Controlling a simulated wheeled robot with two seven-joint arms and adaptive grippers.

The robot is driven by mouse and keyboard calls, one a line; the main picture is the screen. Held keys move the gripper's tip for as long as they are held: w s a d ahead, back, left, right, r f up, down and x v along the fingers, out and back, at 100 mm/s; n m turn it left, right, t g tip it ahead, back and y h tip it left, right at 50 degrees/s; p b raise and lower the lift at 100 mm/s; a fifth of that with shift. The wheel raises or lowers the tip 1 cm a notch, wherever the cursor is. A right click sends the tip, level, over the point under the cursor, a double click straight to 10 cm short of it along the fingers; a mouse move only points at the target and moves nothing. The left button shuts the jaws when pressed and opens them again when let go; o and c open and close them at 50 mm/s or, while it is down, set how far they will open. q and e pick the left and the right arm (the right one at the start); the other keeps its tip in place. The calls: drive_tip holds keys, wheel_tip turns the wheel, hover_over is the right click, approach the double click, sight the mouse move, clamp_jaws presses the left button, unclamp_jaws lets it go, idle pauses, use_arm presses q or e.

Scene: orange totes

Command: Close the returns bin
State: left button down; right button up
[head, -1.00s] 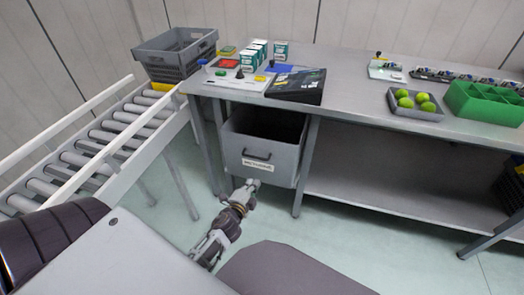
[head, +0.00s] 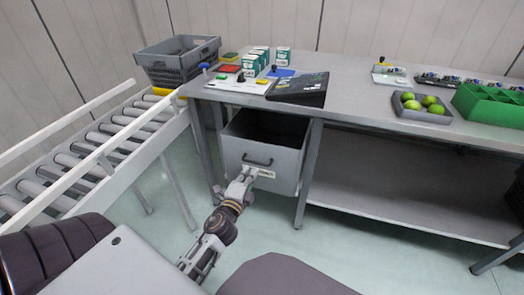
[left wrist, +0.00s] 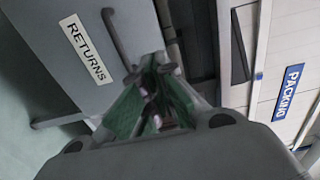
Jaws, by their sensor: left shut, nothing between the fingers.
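The returns bin (head: 284,165) is a grey drawer under the bench, pulled out with its dark inside showing from above. Its front has a dark handle (head: 257,161) and a white label that reads RETURNS in the left wrist view (left wrist: 86,48). My left gripper (head: 247,174) is at the bin's front, just below the handle, over part of the label. It is shut with nothing held. In the left wrist view its fingertips (left wrist: 155,64) are close to the handle's lower end; whether they touch the bin I cannot tell. My right gripper is not in view.
The grey bench (head: 352,92) stands over the bin, with a leg (head: 308,175) right beside it. A roller conveyor (head: 90,160) with a grey crate (head: 178,62) is at the left. The floor in front of the bin is clear.

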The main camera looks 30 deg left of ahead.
use_arm(q)
drive_tip(key=shift+w, duration=0.15)
approach(264, 145)
drive_tip(key=shift+b+x, duration=0.4)
drive_tip(key=shift+x, duration=2.85)
drive_tip(key=shift+w, duration=0.3)
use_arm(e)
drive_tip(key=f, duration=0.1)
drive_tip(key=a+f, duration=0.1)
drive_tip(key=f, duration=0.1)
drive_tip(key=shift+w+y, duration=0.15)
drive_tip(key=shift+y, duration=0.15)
